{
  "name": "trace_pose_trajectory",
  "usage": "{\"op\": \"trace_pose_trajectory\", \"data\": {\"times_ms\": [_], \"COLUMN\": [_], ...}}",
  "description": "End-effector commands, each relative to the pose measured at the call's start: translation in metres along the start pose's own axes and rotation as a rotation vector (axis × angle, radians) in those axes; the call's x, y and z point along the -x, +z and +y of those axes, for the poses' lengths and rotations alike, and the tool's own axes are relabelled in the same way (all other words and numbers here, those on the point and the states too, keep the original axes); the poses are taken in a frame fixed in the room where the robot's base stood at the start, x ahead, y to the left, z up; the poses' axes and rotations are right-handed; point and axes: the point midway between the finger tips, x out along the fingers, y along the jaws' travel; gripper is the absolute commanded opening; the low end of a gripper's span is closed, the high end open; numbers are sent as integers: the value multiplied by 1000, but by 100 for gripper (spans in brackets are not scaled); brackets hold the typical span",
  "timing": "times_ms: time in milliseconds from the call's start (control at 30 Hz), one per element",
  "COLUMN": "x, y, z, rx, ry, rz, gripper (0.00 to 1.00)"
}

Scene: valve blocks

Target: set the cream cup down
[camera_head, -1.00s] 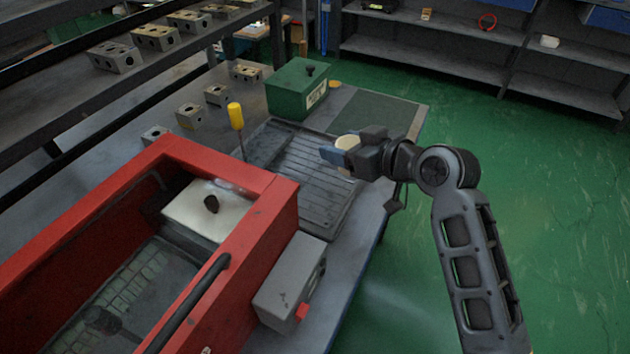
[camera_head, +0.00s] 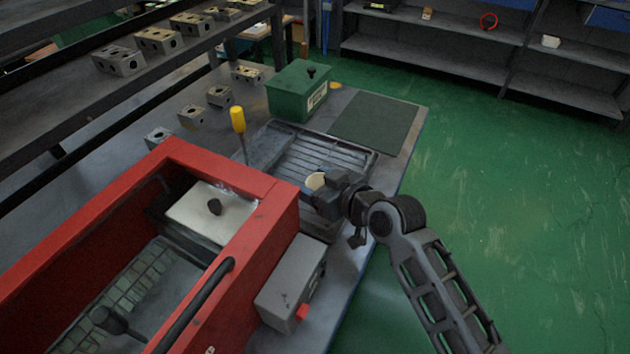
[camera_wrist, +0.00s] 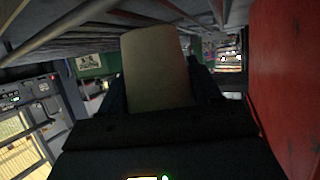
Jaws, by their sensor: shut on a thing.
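The cream cup (camera_head: 315,181) is between the fingers of my gripper (camera_head: 318,190), which is shut on it. In the head view the cup is over the near right part of the dark ribbed tray (camera_head: 295,165). I cannot tell whether its base touches the tray. In the wrist view the cup (camera_wrist: 155,68) fills the middle, with a dark finger of my gripper (camera_wrist: 155,92) on each side. Most of the cup is hidden by my gripper in the head view.
A red open-topped machine (camera_head: 285,205) and a grey box (camera_head: 290,275) stand near the tray. A yellow-handled tool (camera_head: 237,120) stands upright at the tray's left. A green box (camera_head: 297,90) and bare dark mat (camera_head: 375,122) lie beyond. Several valve blocks (camera_head: 219,95) sit at the left.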

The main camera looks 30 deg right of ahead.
Motion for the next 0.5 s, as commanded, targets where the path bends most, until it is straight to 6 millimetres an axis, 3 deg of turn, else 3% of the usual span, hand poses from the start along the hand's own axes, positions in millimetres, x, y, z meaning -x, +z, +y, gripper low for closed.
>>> {"op": "trace_pose_trajectory", "data": {"times_ms": [167,200,500], "x": [-2,-2,-1], "y": [4,4,3], "z": [0,0,0], "rx": [0,0,0], "ry": [0,0,0], "rz": [0,0,0], "gripper": [33,64,88]}}
